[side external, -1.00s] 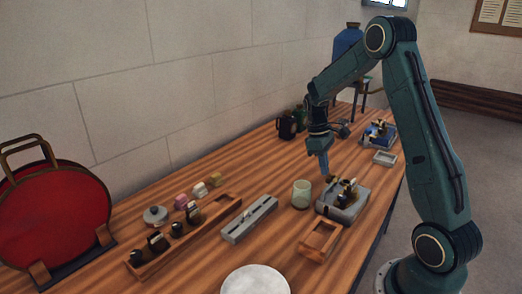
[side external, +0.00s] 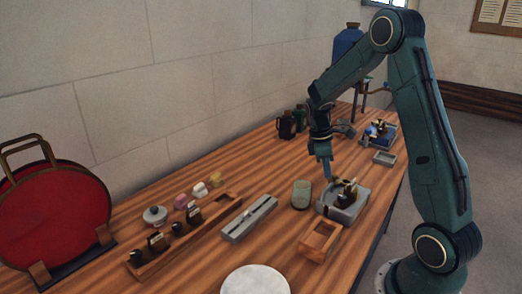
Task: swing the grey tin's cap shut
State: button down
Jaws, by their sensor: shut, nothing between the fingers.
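A grey, box-like tin (side external: 352,212) stands on the wooden table, right of centre. Small dark and brass-coloured parts (side external: 346,193) sit on its top. I take this for the grey tin; at this size I cannot make out which part is the cap or how far it stands open. My gripper (side external: 327,178) points down at the tin's back left edge, its fingers shut and empty. Its tips are close to the brass parts; I cannot tell whether they touch.
A greenish cup (side external: 302,195) stands just left of the tin. A wooden tray (side external: 303,249) lies in front, and a long grey block (side external: 238,232) lies further left. A small grey tray (side external: 384,158) and a blue-grey device (side external: 390,140) are behind. Bare table lies left of my gripper.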

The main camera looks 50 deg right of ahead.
jog(key=n, duration=0.1)
jog(key=s+n, duration=0.1)
jog(key=n, duration=0.1)
jog(key=s+n+h, duration=0.1)
jog(key=shift+a+n+t, duration=0.3)
jog(key=shift+t, duration=0.1)
jog(key=s+n, duration=0.1)
jog(key=n, duration=0.1)
jog(key=s+n+t, duration=0.1)
jog(key=n, duration=0.1)
jog(key=shift+d+n, duration=0.2)
jog(key=shift+n, duration=0.1)
jog(key=shift+s+d+n+t+h, duration=0.15)
jog(key=shift+s+n, duration=0.15)
jog(key=shift+n, duration=0.3)
jog(key=shift+s+d+n+t+h, duration=0.15)
jog(key=shift+s+n, duration=0.1)
jog(key=shift+n, duration=0.35)
jog(key=shift+s+d, duration=0.45)
jog(key=shift+s, duration=0.1)
jog(key=shift+s+d, duration=0.1)
jog(key=shift+d, duration=0.15)
jog(key=shift+w+d, duration=0.5)
jog(key=shift+w, duration=0.05)
jog(key=shift+r, duration=0.1)
jog(key=v, duration=1.3)
jog(key=shift+r, duration=0.3)
